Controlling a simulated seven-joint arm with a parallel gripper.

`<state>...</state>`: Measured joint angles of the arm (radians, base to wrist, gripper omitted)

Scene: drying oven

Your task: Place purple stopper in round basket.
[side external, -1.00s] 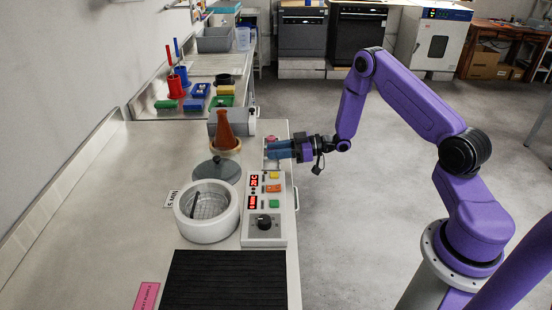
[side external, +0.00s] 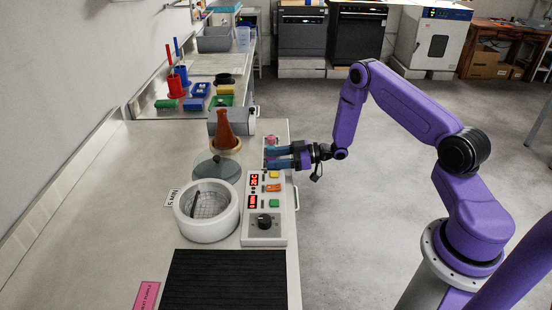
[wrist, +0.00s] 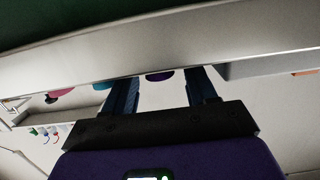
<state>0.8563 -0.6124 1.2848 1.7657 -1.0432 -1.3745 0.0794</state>
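My gripper (side external: 273,157) is open at the far end of the bench's right edge, its two blue fingers spread apart. In the wrist view the fingers (wrist: 163,90) also stand apart. A small purple piece, apparently the purple stopper (wrist: 160,76), shows between them, mostly hidden behind a pale metallic ledge. I cannot tell whether the fingers touch it. I cannot pick it out in the side view. The round basket (side external: 211,204) is a wire mesh basket inside a white round vessel (side external: 190,226), nearer the camera and left of my gripper.
A pink piece (wrist: 60,92) lies left of the fingers. A control box (side external: 264,236) with coloured buttons stands right of the vessel. A grey lid (side external: 216,168) and brown flask (side external: 224,130) stand behind it. A black mat (side external: 225,282) lies in front.

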